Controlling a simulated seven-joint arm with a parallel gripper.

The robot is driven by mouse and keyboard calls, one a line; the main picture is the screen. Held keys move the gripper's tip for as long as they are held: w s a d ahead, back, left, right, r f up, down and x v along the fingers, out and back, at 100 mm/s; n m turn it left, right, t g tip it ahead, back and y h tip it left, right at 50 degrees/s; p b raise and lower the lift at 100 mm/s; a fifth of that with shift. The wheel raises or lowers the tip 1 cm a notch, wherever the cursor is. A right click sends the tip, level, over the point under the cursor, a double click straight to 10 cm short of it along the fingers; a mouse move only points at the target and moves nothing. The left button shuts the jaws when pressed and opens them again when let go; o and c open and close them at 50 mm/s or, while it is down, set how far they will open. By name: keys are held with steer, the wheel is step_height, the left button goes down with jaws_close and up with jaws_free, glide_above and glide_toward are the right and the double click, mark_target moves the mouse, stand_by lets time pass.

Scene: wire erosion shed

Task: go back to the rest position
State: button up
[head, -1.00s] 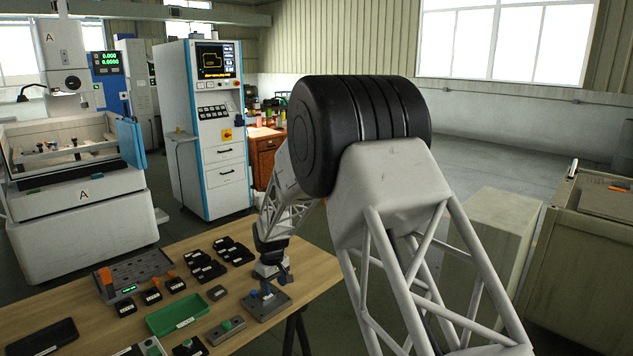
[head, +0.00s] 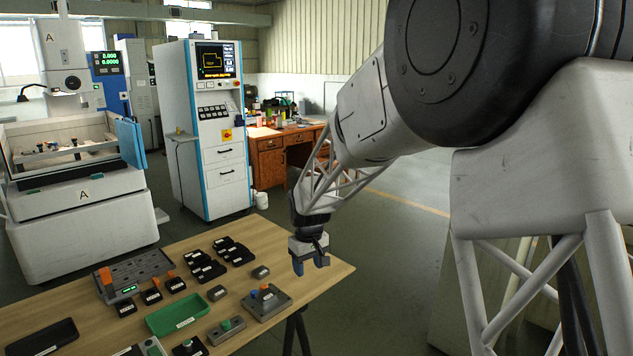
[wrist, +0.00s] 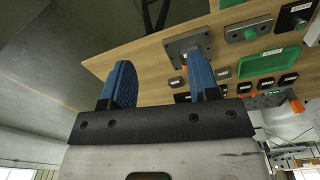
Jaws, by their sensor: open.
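My gripper (head: 311,265) hangs just above the right end of the wooden table (head: 335,271) in the head view, clear of the things on it. In the wrist view its two blue fingers (wrist: 160,85) stand apart with nothing between them. The grey fixture plate (head: 266,303) with an orange knob and a blue knob stands on the table, in front of and to the left of my gripper. In the wrist view the plate (wrist: 188,42) shows beyond the right finger, partly hidden by it.
A green tray (head: 177,314), a grey block with a green button (head: 226,331) and several black boxes (head: 207,268) lie on the table. A grey rack (head: 137,275) stands at the left. The table's right edge is near my gripper, with open floor beyond.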

steer(key=s+d+r+m+t, duration=0.1)
steer(key=s+d+r+m, duration=0.1)
steer(key=s+d+r, duration=0.55)
steer(key=s+d+r+m, duration=0.1)
steer(key=s+d+r, duration=0.35)
steer(key=s, duration=0.65)
steer(key=s+d+m, duration=0.2)
steer(key=s+d, duration=0.2)
steer(key=s, duration=0.8)
steer(key=s+d+m+t, duration=0.1)
steer(key=s+d, duration=0.3)
steer(key=s, duration=0.8)
steer(key=shift+d+f+m, duration=0.25)
steer(key=shift+d+m, duration=0.1)
steer(key=shift+m, duration=0.05)
